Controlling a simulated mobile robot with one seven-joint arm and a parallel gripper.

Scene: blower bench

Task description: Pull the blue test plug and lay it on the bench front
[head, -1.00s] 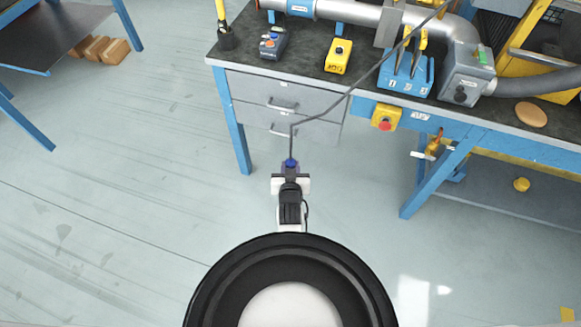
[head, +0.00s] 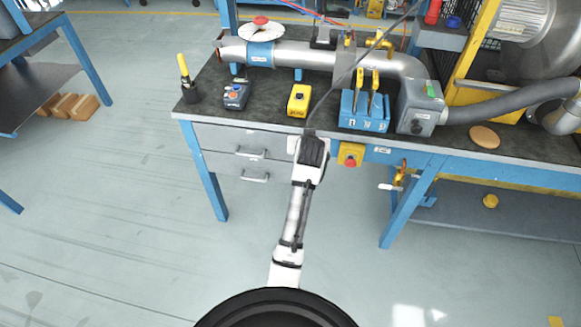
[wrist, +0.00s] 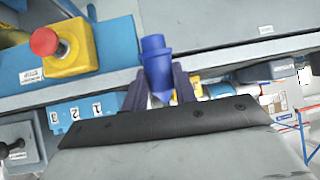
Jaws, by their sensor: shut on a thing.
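The blue test plug (wrist: 156,62) shows in the wrist view between the two dark fingers of my gripper (wrist: 160,95), which is shut on it. In the head view my gripper (head: 311,138) is at the front edge of the bench (head: 270,118), and the plug is hidden there. A thin dark cable (head: 345,83) runs from the gripper up to the right, across the bench. I cannot tell whether the plug touches the bench.
A yellow box (head: 299,98) stands on the bench just behind my gripper. The blue numbered block (head: 364,120) with yellow-topped parts stands right of it. A red button on a yellow housing (head: 350,155) is on the bench front. The grey-blue box (head: 235,97) is to the left.

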